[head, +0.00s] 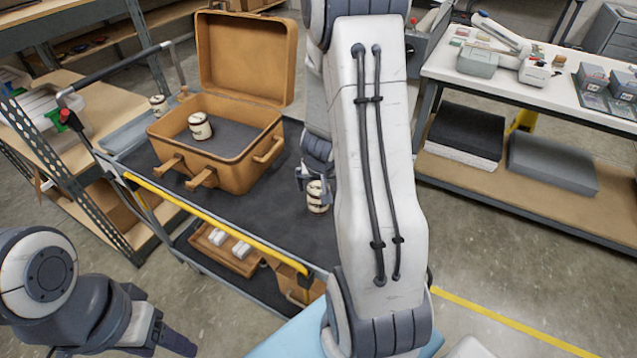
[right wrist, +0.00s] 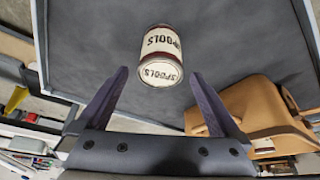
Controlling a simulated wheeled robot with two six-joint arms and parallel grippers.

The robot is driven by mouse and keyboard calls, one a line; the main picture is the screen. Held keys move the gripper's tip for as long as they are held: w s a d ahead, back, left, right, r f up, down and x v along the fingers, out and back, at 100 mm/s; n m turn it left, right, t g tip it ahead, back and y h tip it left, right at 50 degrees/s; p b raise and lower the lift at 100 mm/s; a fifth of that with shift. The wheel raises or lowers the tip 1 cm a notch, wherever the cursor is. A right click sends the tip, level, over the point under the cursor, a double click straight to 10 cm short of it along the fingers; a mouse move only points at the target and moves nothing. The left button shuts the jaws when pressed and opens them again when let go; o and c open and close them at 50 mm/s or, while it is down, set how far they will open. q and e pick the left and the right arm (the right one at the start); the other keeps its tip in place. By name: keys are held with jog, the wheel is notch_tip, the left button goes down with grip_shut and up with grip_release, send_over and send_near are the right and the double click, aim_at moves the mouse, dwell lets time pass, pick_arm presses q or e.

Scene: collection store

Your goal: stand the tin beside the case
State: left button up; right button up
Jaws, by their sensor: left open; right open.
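A cream tin with dark bands (head: 318,197) is on the dark cart top, right of the open tan case (head: 230,165) and apart from it. The right wrist view shows this tin (right wrist: 161,55), labelled SPOOLS, just ahead of my open right gripper (right wrist: 160,76), centred between the fingertips and not gripped. In the head view my right gripper (head: 306,178) is beside the tin, partly hidden by my arm. A similar tin (head: 200,126) is inside the case. Another tin (head: 158,105) is behind the case at left. My left gripper (head: 178,343) is open and empty at lower left, away from the cart.
The case lid (head: 246,58) stands open at the back. A yellow-edged rail (head: 215,222) runs along the cart's near side. A lower shelf holds a wooden tray (head: 225,250). A white table (head: 540,95) with boxes and tools stands at right. Dark cart top is free around the tin.

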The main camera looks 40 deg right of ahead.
jog(key=s+a+r+n+y+p, duration=0.15)
jog(key=a+r+n, duration=0.35)
jog(key=a, duration=0.7)
jog(key=s+a+r+n+y, duration=0.25)
jog(key=a+r, duration=0.35)
jog(key=a, duration=0.7)
pick_arm(q)
notch_tip(320, 180, up, 3)
jog(key=shift+f, duration=0.1)
pick_arm(e)
jog(key=s+a+r+n+g, duration=0.2)
jog(key=s+a+r+n, duration=0.1)
jog(key=s, duration=0.5)
jog(key=s+a+r+n+g, duration=0.1)
jog(key=s+a+n, duration=0.3)
jog(key=s, duration=0.4)
jog(key=shift+a+r+g, duration=0.3)
jog(key=shift+r+g, duration=0.1)
jog(key=shift+r, duration=0.5)
